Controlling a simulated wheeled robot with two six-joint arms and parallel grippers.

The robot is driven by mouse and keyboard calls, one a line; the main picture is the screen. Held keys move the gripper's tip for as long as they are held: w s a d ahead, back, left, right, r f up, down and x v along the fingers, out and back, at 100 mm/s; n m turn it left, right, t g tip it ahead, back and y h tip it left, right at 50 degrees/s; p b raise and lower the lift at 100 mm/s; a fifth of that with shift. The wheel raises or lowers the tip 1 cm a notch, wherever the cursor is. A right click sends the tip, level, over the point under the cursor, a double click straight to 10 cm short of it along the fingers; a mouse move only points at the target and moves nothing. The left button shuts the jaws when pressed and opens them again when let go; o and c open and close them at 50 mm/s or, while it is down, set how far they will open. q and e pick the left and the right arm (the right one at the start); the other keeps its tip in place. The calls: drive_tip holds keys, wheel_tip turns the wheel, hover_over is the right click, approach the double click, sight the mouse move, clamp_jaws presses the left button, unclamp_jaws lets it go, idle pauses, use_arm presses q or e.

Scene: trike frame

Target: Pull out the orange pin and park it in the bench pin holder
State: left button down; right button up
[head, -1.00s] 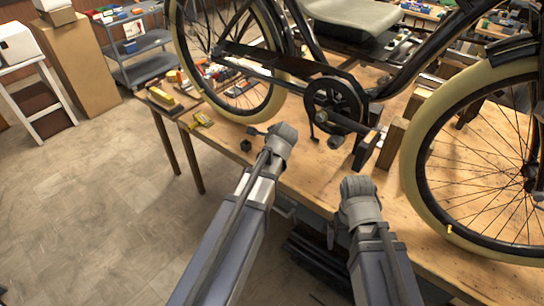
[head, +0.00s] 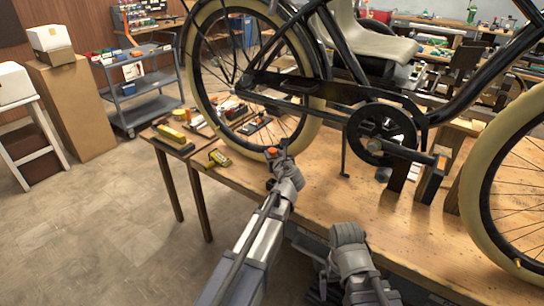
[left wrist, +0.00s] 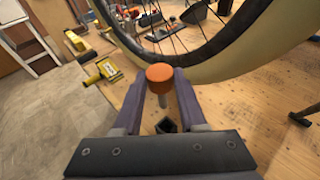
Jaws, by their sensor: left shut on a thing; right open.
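The orange pin (left wrist: 160,75) has a round orange head and a grey metal shank. My left gripper (left wrist: 168,92) is shut on it, with the fingers on either side. In the head view the pin's orange head (head: 271,153) shows beside my left gripper (head: 282,150). The bench pin holder is a small dark block (left wrist: 166,125) just below the shank in the left wrist view. In the head view the holder (head: 270,184) is partly hidden by my left gripper. I cannot tell whether the shank touches it. My right gripper (head: 348,234) is open and empty at the bench's front edge.
A yellow tool (head: 218,158) lies at the bench's left edge. The bench top (head: 330,200) between the grippers is clear.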

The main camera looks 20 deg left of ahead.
use_arm(q)
drive_tip(key=shift+f, duration=0.1)
wheel_tip(320, 180, down, 6)
drive_tip(key=b, duration=0.6)
drive_tip(key=shift+f+b, duration=2.1)
drive_tip(key=shift+b, duration=0.15)
idle(1.3)
drive_tip(key=shift+c, duration=1.9)
unclamp_jaws()
drive_tip(key=shift+r, duration=0.1)
drive_tip(key=p+v, duration=0.2)
drive_tip(key=v, duration=0.5)
drive_tip(key=shift+s+d, duration=0.15)
drive_tip(key=shift+s, duration=0.2)
